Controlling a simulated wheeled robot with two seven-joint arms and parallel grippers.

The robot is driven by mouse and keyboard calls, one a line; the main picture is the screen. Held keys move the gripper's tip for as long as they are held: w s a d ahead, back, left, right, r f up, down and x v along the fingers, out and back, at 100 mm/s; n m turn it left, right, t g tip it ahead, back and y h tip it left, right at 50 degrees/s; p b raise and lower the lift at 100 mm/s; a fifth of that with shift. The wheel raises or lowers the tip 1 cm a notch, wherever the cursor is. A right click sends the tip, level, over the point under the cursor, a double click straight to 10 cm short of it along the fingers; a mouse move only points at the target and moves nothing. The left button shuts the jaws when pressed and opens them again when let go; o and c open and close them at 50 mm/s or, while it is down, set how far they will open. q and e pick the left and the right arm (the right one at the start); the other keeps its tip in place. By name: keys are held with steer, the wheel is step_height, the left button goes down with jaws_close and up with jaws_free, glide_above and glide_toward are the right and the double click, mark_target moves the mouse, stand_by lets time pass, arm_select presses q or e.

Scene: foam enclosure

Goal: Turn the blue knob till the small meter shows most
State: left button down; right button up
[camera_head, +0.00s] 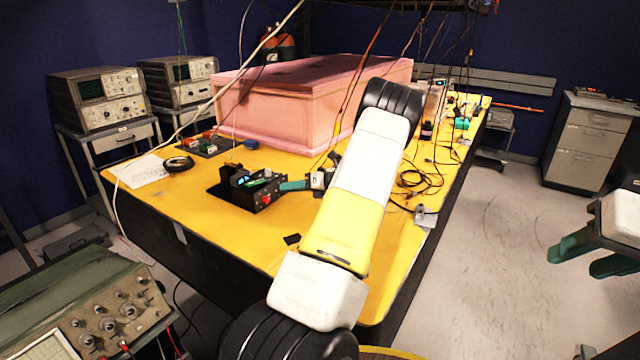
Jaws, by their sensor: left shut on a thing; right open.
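A small black instrument box (232,192) sits on the yellow table, with a small lit display (243,180) on top and a red button or knob (266,199) on its near face. The display is too small to read. My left gripper (281,186) reaches in from the right with green fingers at the box's right side. It is shut on what appears to be the blue knob, which the fingers hide. My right gripper (590,256) is open and empty at the far right, above the floor and away from the table.
A large pink foam box (300,95) stands behind the instrument. A roll of black tape (179,163), white paper (143,171) and small circuit boards (207,146) lie to the left. Loose black cables (418,178) lie right of my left arm. An oscilloscope (110,315) stands at the lower left.

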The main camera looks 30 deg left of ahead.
stand_by(0.3)
arm_select(q)
steer(key=c, duration=1.3)
jaws_free()
steer(key=shift+o, duration=0.2)
steer(key=v, duration=0.7)
steer(key=shift+w+d+r, duration=0.1)
steer(key=shift+d, duration=0.25)
